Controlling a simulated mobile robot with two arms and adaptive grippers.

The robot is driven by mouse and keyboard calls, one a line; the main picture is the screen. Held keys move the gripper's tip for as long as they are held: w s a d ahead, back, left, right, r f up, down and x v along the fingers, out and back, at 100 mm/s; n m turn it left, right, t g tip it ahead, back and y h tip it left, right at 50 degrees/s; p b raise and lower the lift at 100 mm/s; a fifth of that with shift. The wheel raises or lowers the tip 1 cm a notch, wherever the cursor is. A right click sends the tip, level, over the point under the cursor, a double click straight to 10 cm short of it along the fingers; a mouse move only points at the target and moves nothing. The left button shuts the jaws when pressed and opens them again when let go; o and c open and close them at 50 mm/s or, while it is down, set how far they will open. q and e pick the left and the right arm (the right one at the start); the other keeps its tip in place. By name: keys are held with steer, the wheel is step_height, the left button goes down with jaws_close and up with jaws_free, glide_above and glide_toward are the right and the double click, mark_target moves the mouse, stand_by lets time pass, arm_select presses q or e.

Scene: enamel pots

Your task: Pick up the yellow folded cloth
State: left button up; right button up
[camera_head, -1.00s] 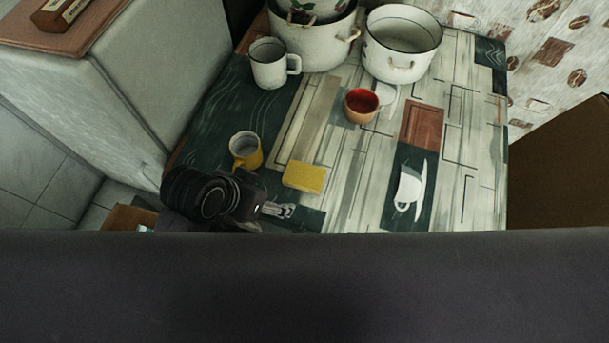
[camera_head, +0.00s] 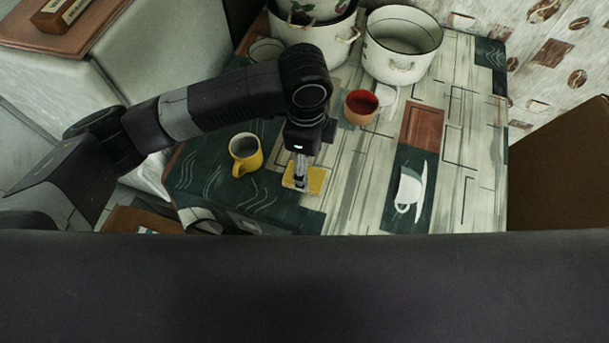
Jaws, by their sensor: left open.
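The yellow folded cloth (camera_head: 316,181) lies flat on the patterned table, left of the middle. My left gripper (camera_head: 299,182) points down over the cloth and covers part of it. Its jaws are open, and I cannot tell whether the fingertips touch the cloth. My right gripper is not in view.
A yellow mug (camera_head: 246,154) stands just left of the cloth. A red-inside cup (camera_head: 361,106) and a white enamel pot (camera_head: 402,45) stand farther back. A white mug (camera_head: 266,49) is mostly hidden behind my left arm. The table's right side (camera_head: 470,180) is clear.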

arm_select(q)
steer(key=shift+w+a, duration=0.3)
steer(key=shift+a, duration=0.1)
steer(key=shift+a+f, duration=0.1)
steer(key=shift+a, duration=0.05)
steer(key=f+p, duration=0.1)
steer(key=f, duration=0.6)
steer(key=shift+w+f, duration=0.2)
steer(key=c, duration=1.2)
steer(key=shift+c, duration=0.2)
steer(key=shift+r, duration=0.1)
step_height(320, 180, up, 20)
steer(key=b, duration=0.1)
